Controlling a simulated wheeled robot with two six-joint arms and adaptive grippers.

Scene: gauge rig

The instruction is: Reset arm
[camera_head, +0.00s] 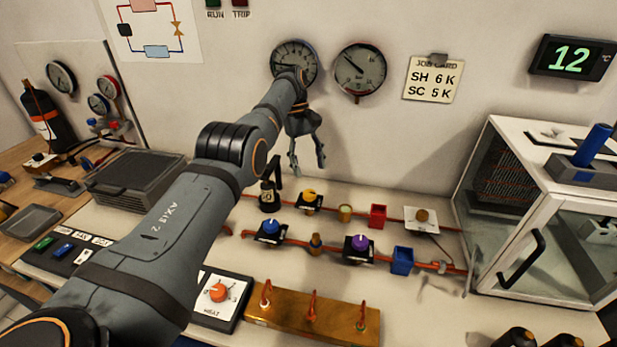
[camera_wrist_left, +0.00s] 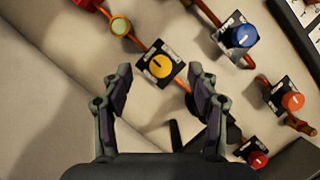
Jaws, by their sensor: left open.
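My left arm reaches in from the lower left in the head view, with its gripper (camera_head: 307,160) hanging over the back of the bench, below the wall gauges. The gripper is open and empty. In the left wrist view, its two fingers (camera_wrist_left: 155,92) stand apart, with the yellow knob (camera_wrist_left: 159,66) beyond the fingertips. The yellow knob also shows in the head view (camera_head: 309,196), below and apart from the gripper. My right gripper is not in view.
A blue knob (camera_head: 270,228), a purple knob (camera_head: 360,243) and red pipes sit on the bench. A glass-doored cabinet (camera_head: 535,240) stands at the right. A brass block (camera_head: 311,316) lies in front. Two round gauges, one of them the right gauge (camera_head: 360,70), hang behind.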

